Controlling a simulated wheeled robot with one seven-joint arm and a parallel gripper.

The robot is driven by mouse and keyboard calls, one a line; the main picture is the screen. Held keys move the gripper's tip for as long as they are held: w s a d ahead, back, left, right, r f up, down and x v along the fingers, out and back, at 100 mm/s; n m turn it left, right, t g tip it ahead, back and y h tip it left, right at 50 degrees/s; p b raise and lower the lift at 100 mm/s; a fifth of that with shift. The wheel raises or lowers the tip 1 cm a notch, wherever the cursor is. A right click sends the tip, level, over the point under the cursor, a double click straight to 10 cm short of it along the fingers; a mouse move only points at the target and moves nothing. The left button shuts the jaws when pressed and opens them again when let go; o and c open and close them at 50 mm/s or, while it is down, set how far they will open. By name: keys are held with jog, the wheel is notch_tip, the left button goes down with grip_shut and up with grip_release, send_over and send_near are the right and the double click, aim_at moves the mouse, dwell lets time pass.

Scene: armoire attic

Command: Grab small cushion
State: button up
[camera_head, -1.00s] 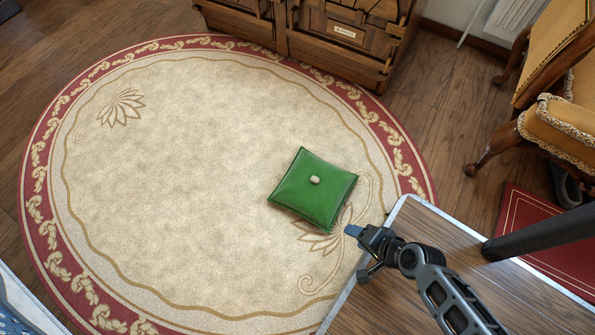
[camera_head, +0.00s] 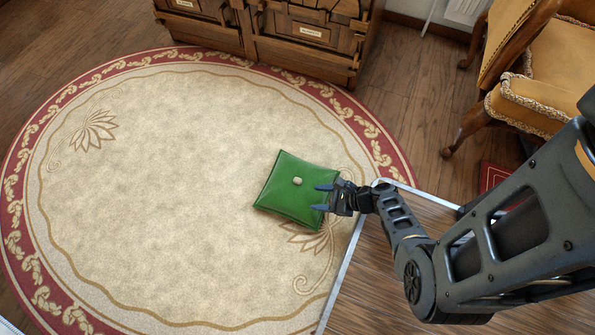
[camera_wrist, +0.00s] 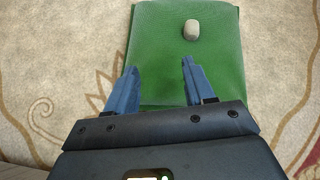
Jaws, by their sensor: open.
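The small cushion (camera_head: 290,198) is green and square with a pale button at its middle. It lies on the round rug in the head view. My gripper (camera_head: 322,197) is open, and in this view its blue fingertips overlap the cushion's right edge. In the wrist view the cushion (camera_wrist: 180,70) fills the upper middle, with its button near the top. The open fingers (camera_wrist: 158,80) reach up at the cushion's near edge, the left one beside its left side and the right one in front of it.
The cream rug (camera_head: 170,200) with a red border is clear around the cushion. A wooden cabinet (camera_head: 300,45) stands at the back. An ochre armchair (camera_head: 530,100) stands at the upper right. My brown platform top is at the lower right.

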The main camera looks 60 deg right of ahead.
aim_at(299, 180)
jog(key=d, duration=0.1)
jog(key=d+m+t, duration=0.1)
jog(key=w+d+r+m, duration=0.1)
jog(key=shift+d+h, duration=0.3)
jog(key=shift+h, duration=0.1)
jog(key=shift+w+d+m+t, duration=0.15)
jog(key=shift+d+m+t, duration=0.15)
jog(key=shift+m, duration=0.1)
jog(key=b+x, duration=0.1)
jog(key=x, duration=0.1)
jog(key=shift+w+f, duration=0.1)
jog(key=shift+w, duration=0.15)
jog(key=b+x, duration=0.3)
jog(key=x, duration=0.2)
jog(key=shift+w+a, duration=0.1)
jog(key=shift+w, duration=0.05)
jog(key=shift+r, duration=0.25)
grip_shut()
